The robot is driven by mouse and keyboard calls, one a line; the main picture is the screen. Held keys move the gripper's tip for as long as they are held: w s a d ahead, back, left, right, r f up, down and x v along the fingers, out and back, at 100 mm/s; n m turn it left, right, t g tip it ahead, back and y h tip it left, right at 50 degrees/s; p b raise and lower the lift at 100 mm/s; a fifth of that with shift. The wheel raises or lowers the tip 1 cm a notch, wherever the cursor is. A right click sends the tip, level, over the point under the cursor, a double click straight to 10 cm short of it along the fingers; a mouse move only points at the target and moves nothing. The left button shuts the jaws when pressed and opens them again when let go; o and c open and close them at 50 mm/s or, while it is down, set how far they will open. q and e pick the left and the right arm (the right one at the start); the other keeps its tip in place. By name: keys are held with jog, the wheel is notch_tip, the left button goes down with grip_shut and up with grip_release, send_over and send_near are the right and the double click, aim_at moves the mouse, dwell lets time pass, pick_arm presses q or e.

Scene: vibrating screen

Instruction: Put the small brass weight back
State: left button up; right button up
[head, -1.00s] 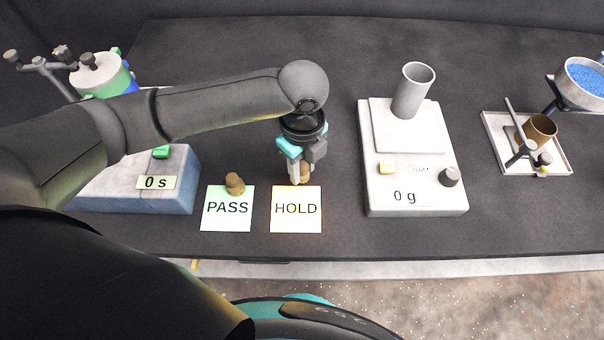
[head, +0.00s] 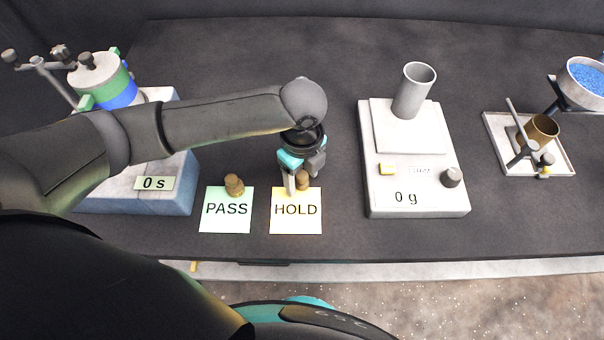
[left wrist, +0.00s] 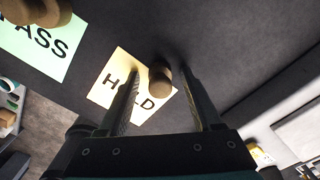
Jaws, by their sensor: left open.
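The small brass weight (head: 302,181) stands at the upper edge of the HOLD card (head: 296,224). My left gripper (head: 297,188) is open over that edge, its fingers pointing down at the weight. In the left wrist view, the small weight (left wrist: 160,79) shows between the tips of the two spread fingers (left wrist: 163,88), and its underside is hidden. A larger brass weight (head: 234,186) stands at the upper edge of the PASS card (head: 226,220), left of the gripper. My right gripper is not in view.
A scale (head: 416,182) reading 0 g, with a grey cup (head: 413,92) on it, stands to the right. A tray (head: 558,168) with a brass cup (head: 542,130) is farther right. The shaker base (head: 140,196) reading 0 s is at left. The table between HOLD and scale is clear.

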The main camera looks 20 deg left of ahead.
aim_at(303, 175)
pick_arm(q)
notch_tip(303, 175, up, 12)
jog(key=p, duration=0.2)
jog(key=shift+r+p, duration=0.2)
jog(key=shift+p, duration=0.15)
